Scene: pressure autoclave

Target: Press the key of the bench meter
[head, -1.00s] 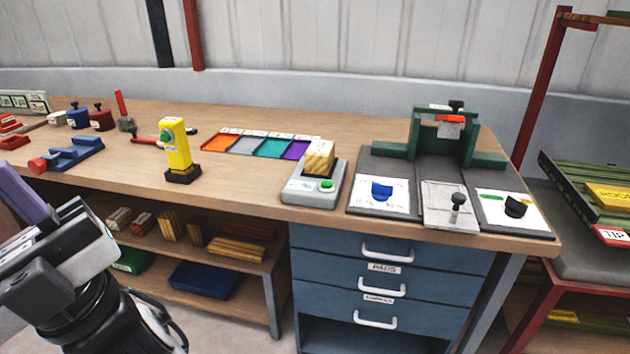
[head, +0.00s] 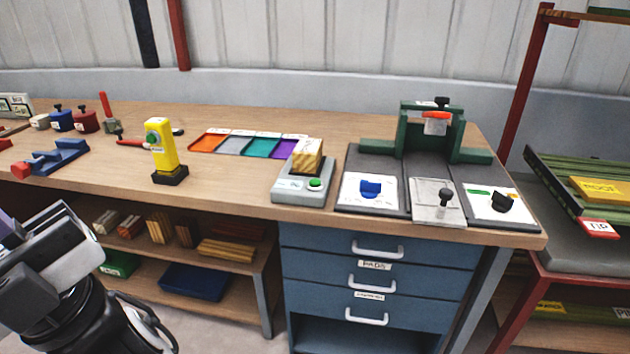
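The bench meter, as far as I can tell, is the low grey box (head: 303,190) near the front edge of the bench. A green key (head: 315,184) is on its front right, beside a small panel. A wooden block (head: 307,158) sits on top of it toward the back. My gripper (head: 28,240) is at the lower left, partly cut off by the picture edge. It is well apart from the meter, in front of the bench. Its fingertips do not show clearly, so I cannot tell whether it is open.
A yellow post with a green button (head: 161,148) stands left of the meter. Coloured trays (head: 210,142) lie behind it. A green press frame (head: 403,130) and panels with knobs are to the right. Bare bench top lies between post and meter. A red-framed rack (head: 519,100) stands at right.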

